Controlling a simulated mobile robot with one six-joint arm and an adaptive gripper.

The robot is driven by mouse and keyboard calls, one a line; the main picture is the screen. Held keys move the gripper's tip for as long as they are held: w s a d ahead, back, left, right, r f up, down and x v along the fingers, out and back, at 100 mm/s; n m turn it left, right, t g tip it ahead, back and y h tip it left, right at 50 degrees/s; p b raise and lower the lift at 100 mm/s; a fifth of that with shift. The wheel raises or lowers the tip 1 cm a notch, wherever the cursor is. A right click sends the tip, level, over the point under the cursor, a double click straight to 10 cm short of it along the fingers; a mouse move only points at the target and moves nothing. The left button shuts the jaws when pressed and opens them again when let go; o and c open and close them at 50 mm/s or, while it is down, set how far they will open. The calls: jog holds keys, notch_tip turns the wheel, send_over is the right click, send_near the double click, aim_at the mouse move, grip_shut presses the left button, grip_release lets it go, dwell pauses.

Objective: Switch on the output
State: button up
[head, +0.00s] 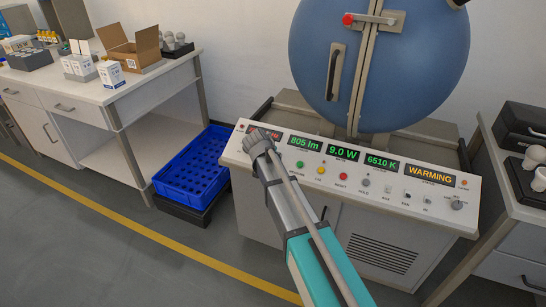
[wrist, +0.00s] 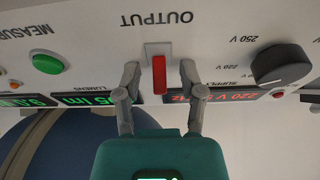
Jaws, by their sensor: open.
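The output switch (wrist: 159,74) is a red lever or rocker on a pale plate, under the label OUTPUT, which reads upside down in the wrist view. My gripper (wrist: 160,72) is open, with one fingertip on each side of the switch and a gap on both sides. Whether the fingertips touch the panel is unclear. In the head view my gripper (head: 258,138) is at the left end of the sloped control panel (head: 300,170) and hides the switch.
A black supply knob (wrist: 281,66) and green measure button (wrist: 47,63) flank the switch. A large blue sphere (head: 420,60) stands behind the panel.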

jog(key=shift+s+a+f+t+h+b, duration=0.1)
jog(key=shift+s+f+t+h+b, duration=0.15)
jog(key=shift+t+b, duration=0.7)
jog(key=shift+s+f+t+h+b, duration=0.1)
jog(key=shift+t+h+b, duration=0.4)
jog(key=shift+b, duration=0.8)
jog(key=shift+s+a+f+t+h+b, duration=0.1)
jog(key=shift+s+t+h+b, duration=0.1)
jog(key=shift+t+b, duration=0.85)
jog(key=t+b, duration=0.1)
jog(key=b, duration=0.1)
jog(key=t+b, duration=0.1)
jog(key=b, duration=0.1)
jog(key=t+h+b, duration=0.1)
jog(key=b, duration=0.1)
jog(key=shift+s+f+b, duration=0.25)
jog(key=shift+f+b, duration=0.05)
jog(key=shift+b, duration=0.1)
jog(key=shift+t+h+b, duration=0.25)
jog(key=shift+t+b, duration=0.35)
jog(key=shift+b, duration=0.05)
